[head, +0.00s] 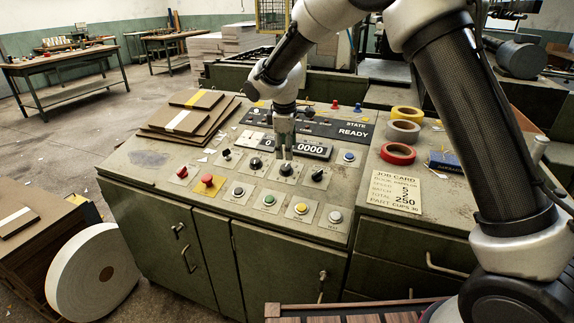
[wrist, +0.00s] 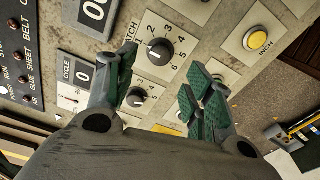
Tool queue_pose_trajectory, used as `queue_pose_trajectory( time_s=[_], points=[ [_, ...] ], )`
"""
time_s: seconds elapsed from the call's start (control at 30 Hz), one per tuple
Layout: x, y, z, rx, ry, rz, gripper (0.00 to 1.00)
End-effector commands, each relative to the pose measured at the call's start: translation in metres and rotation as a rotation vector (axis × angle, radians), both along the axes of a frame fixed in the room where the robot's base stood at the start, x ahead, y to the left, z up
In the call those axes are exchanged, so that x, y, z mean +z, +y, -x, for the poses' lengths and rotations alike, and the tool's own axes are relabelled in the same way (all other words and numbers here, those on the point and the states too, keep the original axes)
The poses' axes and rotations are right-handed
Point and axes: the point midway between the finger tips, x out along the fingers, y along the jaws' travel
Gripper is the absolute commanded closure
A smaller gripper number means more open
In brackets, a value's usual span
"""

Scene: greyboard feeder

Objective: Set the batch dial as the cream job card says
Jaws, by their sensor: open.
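The batch dial (wrist: 160,52) is a black round knob on a pale plate with numbers around it; part of its label shows in the wrist view. Its white mark seems to point up-left, near the 1 and 2, but is too small to be sure. In the head view the dial (head: 287,169) is in the middle of the panel. My gripper (head: 286,154) hangs open and empty just above it. In the wrist view its fingers (wrist: 160,80) stand apart, short of the knob. The cream job card (head: 397,190) lies right of the panel; its batch line seems to read 2.
A red mushroom button (head: 207,181) and several push buttons surround the dials. Tape rolls (head: 398,153) stand at the right, brown boards (head: 190,117) at the left. The counter (head: 303,148) shows 0000.

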Motion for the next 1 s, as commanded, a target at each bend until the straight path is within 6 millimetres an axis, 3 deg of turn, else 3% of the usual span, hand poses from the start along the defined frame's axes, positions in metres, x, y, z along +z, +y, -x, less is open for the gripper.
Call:
queue_pose_trajectory(
  time_s=[0.17, 0.6, 0.93, 1.0],
  points=[
    [-0.012, -0.001, -0.001, 0.068, 0.002, 0.013, 0.48],
    [-0.074, -0.003, -0.016, 0.064, 0.002, 0.012, 0.48],
    [-0.079, -0.003, -0.018, 0.063, 0.000, 0.011, 0.48],
    [-0.079, -0.003, -0.018, 0.063, 0.000, 0.011, 0.59]
  ],
)
